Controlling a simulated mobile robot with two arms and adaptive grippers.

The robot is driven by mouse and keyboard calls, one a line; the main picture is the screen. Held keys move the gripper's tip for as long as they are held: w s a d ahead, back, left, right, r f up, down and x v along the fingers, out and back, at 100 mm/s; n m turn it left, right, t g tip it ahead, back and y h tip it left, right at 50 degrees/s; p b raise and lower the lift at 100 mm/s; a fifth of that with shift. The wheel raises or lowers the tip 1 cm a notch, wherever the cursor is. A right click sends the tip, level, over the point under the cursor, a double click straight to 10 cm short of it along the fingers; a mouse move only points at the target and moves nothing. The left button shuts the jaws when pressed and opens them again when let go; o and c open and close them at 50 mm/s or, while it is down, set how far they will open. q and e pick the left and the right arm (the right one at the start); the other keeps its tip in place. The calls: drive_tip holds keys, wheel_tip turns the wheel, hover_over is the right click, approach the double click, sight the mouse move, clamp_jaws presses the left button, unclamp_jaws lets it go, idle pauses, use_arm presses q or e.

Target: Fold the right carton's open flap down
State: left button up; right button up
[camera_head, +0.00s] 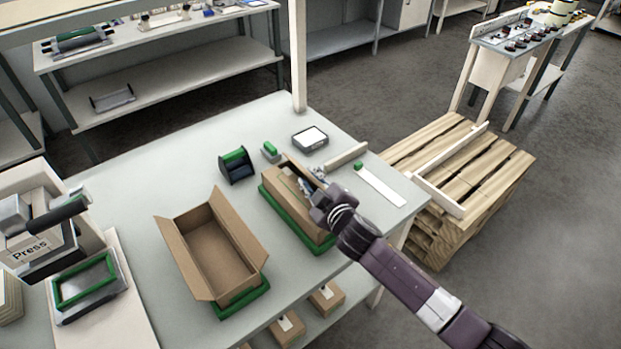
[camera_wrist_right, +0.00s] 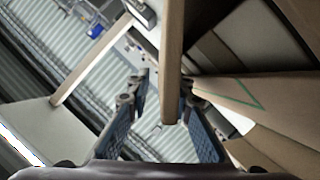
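The right carton (camera_head: 286,207) sits on a green base on the table. Its top looks mostly closed, and a raised brown flap (camera_head: 292,162) shows at its far end. My right gripper (camera_head: 305,180) is over the carton's far part and hides some of it. In the right wrist view the gripper's blue finger pads (camera_wrist_right: 163,110) stand apart. The edge-on brown flap (camera_wrist_right: 171,70) shows between them, nearer the right finger; I cannot tell if they touch. The carton's side with a green line (camera_wrist_right: 255,95) is at the right. My left gripper is not in view.
An open, empty carton (camera_head: 165,240) stands left of the right carton. A tape dispenser (camera_head: 236,166), a small green-topped block (camera_head: 270,152) and a dark-framed scale (camera_head: 310,138) lie behind. A press (camera_head: 35,235) is at the left. A wooden pallet (camera_head: 440,165) stands beyond the right edge.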

drive_tip(key=shift+c, duration=0.6)
clamp_jaws()
drive_tip(key=shift+f, duration=0.1)
drive_tip(key=shift+s+a+f+n+b, duration=0.1)
drive_tip(key=shift+a+f+n+b, duration=0.1)
drive_tip(key=shift+n+b, duration=0.45)
